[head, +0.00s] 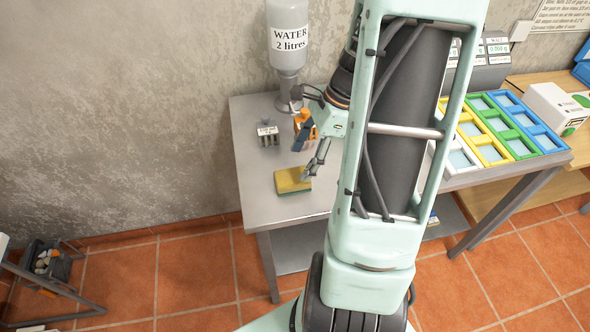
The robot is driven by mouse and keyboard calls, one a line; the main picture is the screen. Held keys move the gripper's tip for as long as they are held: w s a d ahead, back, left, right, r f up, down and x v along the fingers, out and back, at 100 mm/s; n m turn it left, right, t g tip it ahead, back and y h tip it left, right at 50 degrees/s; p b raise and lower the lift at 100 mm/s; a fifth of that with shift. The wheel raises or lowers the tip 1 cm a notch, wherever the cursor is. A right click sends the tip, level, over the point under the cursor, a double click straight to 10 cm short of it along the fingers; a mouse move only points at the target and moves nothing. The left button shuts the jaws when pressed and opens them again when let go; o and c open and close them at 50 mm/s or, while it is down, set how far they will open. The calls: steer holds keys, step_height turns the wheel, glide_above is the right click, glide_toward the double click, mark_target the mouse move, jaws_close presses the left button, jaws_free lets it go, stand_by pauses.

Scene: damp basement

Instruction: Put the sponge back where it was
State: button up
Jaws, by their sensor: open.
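The sponge (291,181), yellow with a thin green layer underneath, lies flat on the grey metal table (262,212) near its left side. My gripper (309,176) is at the right end of the sponge, low over the table, with its fingers apart. Whether a finger touches the sponge is hard to tell at this size. My arm hides much of the table to the right of the sponge.
A water bottle (287,38) stands upside down at the back of the table. A small grey rack (268,134) and an orange-and-dark item (304,128) stand behind the sponge. Coloured trays (503,125) lie at the right. The table's front-left is clear.

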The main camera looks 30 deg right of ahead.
steer(key=shift+v, duration=2.4)
